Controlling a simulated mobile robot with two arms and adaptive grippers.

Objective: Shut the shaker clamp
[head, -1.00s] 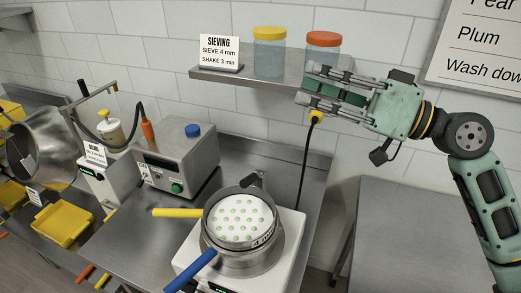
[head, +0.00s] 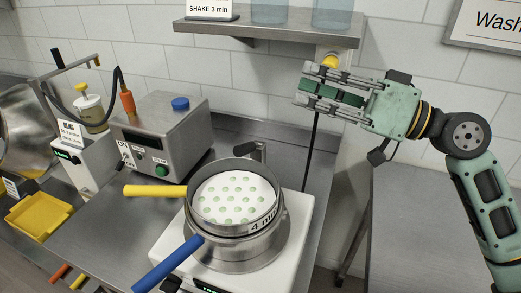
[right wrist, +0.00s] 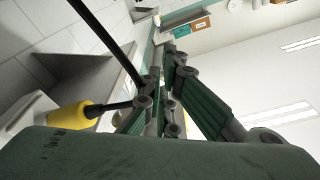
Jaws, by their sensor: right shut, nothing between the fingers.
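The shaker (head: 300,222) is a white box on the steel bench. A round steel sieve (head: 272,228) marked 4 mm stands on it, holding a white disc (head: 228,208) dotted with green. A clamp with a dark lever (head: 259,151) sits at the sieve's back rim; its knob points left. I cannot tell clearly how far the lever is closed. My right gripper (head: 302,84) is shut and empty, in the air above and right of the clamp, apart from it. Its fingers also show in the right wrist view (right wrist: 165,85). My left gripper is out of view.
A yellow handle (head: 155,191) and a blue handle (head: 168,263) stick out to the left. A grey control box (head: 165,140) stands behind left. A wall shelf (head: 270,30) and a plug with a hanging black cable (head: 312,150) are near my right gripper. The right-hand table (head: 420,240) is bare.

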